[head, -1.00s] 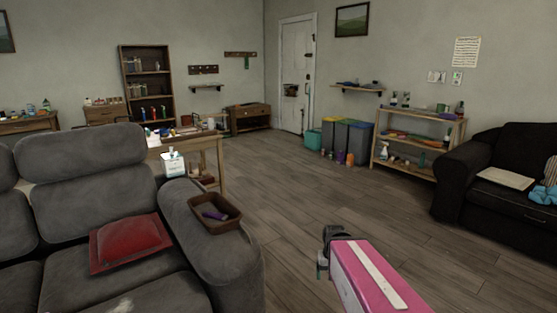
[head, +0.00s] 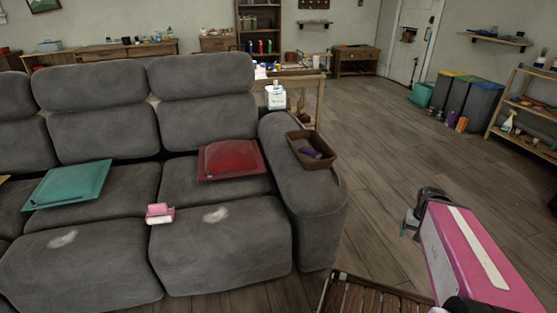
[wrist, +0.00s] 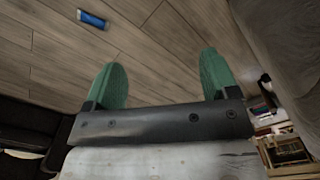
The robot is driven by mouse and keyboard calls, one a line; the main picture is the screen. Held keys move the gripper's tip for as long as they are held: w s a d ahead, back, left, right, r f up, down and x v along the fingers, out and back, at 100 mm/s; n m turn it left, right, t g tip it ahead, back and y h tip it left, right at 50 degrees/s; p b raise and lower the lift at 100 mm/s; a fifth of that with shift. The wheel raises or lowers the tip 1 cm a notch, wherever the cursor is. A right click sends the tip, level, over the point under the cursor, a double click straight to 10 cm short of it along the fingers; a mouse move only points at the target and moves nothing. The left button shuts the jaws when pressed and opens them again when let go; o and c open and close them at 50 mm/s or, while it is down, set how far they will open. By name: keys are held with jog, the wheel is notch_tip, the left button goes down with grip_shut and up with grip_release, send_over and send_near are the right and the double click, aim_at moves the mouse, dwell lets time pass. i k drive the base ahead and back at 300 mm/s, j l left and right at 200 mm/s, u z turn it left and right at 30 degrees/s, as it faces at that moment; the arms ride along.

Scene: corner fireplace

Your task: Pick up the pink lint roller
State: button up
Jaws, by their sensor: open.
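A small pink and white object (head: 160,213), which looks like the pink lint roller, lies near the front of the grey sofa's seat (head: 215,240), at the gap between two cushions. My gripper (head: 408,226) is at the right of the head view, at the end of my pink arm, well to the right of the roller and apart from it. In the wrist view its two green fingers (wrist: 161,75) are spread wide with nothing between them. The lint roller does not show in the wrist view.
A red cushion (head: 231,160) and a teal cushion (head: 67,186) lie on the sofa. A brown basket (head: 325,160) with a purple item sits on the armrest. A slatted wooden table (head: 370,298) stands in front. Open floor (head: 385,170) lies right of the sofa.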

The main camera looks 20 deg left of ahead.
aim_at(158, 214)
jog(key=u, duration=2.5)
jog(key=i+j+z, duration=0.1)
jog(key=z, duration=0.35)
jog(key=i+j+z, duration=0.1)
jog(key=j+z, duration=0.2)
jog(key=z, duration=0.15)
jog(key=j+z, duration=0.2)
jog(key=z, duration=0.25)
jog(key=j+z, duration=0.25)
jog(key=j, duration=0.95)
jog(key=k+j+z, duration=0.2)
jog(key=j, duration=1)
jog(key=i+j, duration=0.05)
jog(key=i, duration=0.05)
